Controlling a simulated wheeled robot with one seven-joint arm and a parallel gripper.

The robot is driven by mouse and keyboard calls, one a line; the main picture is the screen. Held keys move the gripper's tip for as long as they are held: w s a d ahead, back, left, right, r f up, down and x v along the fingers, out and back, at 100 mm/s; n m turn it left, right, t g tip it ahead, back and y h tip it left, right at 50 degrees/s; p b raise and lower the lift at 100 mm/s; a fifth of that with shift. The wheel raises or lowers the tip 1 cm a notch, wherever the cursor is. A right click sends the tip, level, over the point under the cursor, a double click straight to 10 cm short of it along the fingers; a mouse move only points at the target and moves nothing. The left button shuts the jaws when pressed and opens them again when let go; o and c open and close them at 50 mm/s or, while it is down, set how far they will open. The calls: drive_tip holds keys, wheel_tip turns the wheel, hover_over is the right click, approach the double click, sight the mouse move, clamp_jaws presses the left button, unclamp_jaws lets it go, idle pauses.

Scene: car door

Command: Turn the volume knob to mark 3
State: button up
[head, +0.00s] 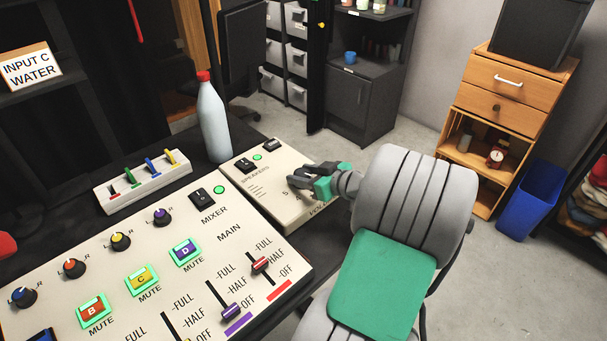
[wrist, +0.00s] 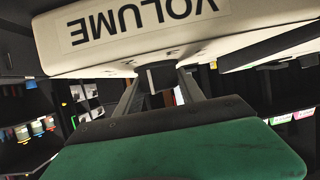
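The cream speakers box (head: 262,192) stands beside the mixer, with a volume scale at its near right end. My gripper (head: 297,178) is over that end and hides the volume knob and most of the scale marks; a "5" shows beside it. In the wrist view the box's edge bears an upside-down VOLUME label (wrist: 137,20). The dark volume knob (wrist: 158,77) sits below it, between the tips of my gripper's two fingers (wrist: 160,84). The fingers are apart, one on each side of the knob. Whether they press on it is not clear. The knob's pointer is not visible.
The mixer panel (head: 215,262) with sliders and buttons lies to the left. A white bottle with a red cap (head: 213,120) and a strip of coloured levers (head: 143,182) stand behind. A wooden cabinet (head: 508,85) and blue bin (head: 530,200) are at right.

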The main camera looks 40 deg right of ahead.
drive_tip(key=c, duration=0.8)
drive_tip(key=shift+m+h, duration=0.3)
drive_tip(key=shift+h, duration=0.2)
drive_tip(key=shift+a+r+m+h, duration=0.1)
drive_tip(key=shift+a+m+h, duration=0.05)
drive_tip(key=shift+m+h, duration=0.8)
drive_tip(key=shift+a+r+m+h+p, duration=0.1)
drive_tip(key=shift+r+m+h+p, duration=0.05)
drive_tip(key=shift+m+h+p, duration=1)
drive_tip(key=shift+w+m+g+h+p, duration=0.1)
drive_tip(key=shift+m+g+h+p, duration=0.2)
drive_tip(key=shift+m+h+p, duration=0.55)
drive_tip(key=shift+h, duration=0.65)
drive_tip(key=shift+f+m, duration=0.2)
drive_tip(key=shift+m, duration=0.15)
